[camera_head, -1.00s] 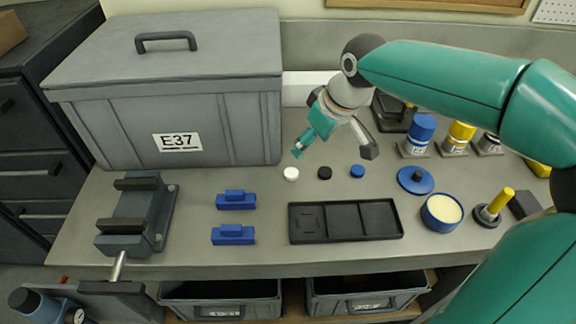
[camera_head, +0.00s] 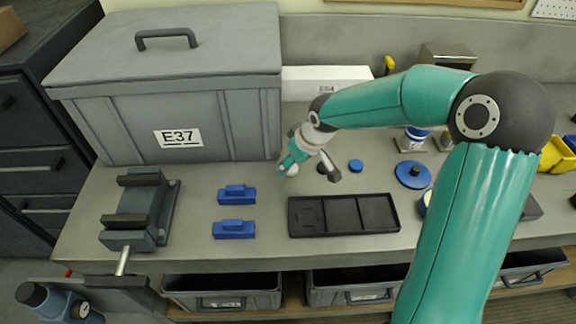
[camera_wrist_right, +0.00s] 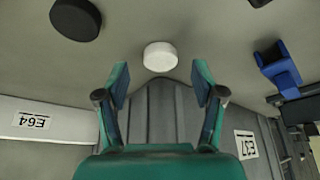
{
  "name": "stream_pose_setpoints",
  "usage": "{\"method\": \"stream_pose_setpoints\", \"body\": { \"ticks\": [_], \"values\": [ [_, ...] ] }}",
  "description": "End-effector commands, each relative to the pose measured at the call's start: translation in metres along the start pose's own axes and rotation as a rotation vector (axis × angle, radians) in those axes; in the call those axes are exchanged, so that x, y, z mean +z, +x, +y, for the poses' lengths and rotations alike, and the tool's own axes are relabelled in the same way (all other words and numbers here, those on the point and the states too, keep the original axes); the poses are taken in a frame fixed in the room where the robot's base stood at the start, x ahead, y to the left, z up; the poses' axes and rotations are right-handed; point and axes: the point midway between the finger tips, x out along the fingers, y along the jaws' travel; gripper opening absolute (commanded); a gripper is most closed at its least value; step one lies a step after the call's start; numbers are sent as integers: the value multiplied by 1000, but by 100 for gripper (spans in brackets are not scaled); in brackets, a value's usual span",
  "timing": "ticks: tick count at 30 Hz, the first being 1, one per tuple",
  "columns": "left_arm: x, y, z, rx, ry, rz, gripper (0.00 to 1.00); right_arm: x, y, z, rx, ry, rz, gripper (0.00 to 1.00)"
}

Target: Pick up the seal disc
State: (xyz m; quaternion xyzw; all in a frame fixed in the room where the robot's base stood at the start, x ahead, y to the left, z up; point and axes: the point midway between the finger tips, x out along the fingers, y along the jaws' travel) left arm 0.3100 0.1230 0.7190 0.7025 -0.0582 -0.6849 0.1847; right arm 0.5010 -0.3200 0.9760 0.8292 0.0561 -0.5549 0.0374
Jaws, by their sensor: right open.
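Three small discs lie in a row on the bench; I cannot tell from looks alone which is the seal disc. The white disc (camera_wrist_right: 160,57) lies just beyond and between my right fingertips in the right wrist view. The black disc (camera_wrist_right: 75,18) is to its left there. The blue disc (camera_head: 356,166) is at the right end of the row in the head view. My right gripper (camera_head: 310,170) is open and empty above the row, largely hiding the white disc and partly the black one in the head view. My left gripper is not in view.
A black tray with compartments (camera_head: 343,233) lies in front of the discs. Two blue blocks (camera_head: 236,194) are to the left, beside a vise (camera_head: 138,211). A large grey crate labelled E37 (camera_head: 180,105) and a white E64 box (camera_wrist_right: 50,122) stand behind.

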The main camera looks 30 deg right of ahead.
Motion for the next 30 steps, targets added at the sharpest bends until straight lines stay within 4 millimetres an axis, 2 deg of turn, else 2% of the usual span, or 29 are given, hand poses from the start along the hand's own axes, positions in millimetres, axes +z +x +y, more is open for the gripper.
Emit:
{"method": "stream_pose_setpoints", "body": {
  "ticks": [4,11,14,20,21,30],
  "values": [
    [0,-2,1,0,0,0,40,1,14,0,-1,-1,-2,68],
    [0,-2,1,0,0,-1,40,1,16,0,0,0,1,68],
    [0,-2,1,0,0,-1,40,1,16,0,0,0,1,55],
    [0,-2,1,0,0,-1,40,1,15,0,0,0,0,21],
    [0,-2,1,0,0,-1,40,1,15,0,0,0,0,19],
    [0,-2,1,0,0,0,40,0,14,0,0,0,1,19]
  ]
}}
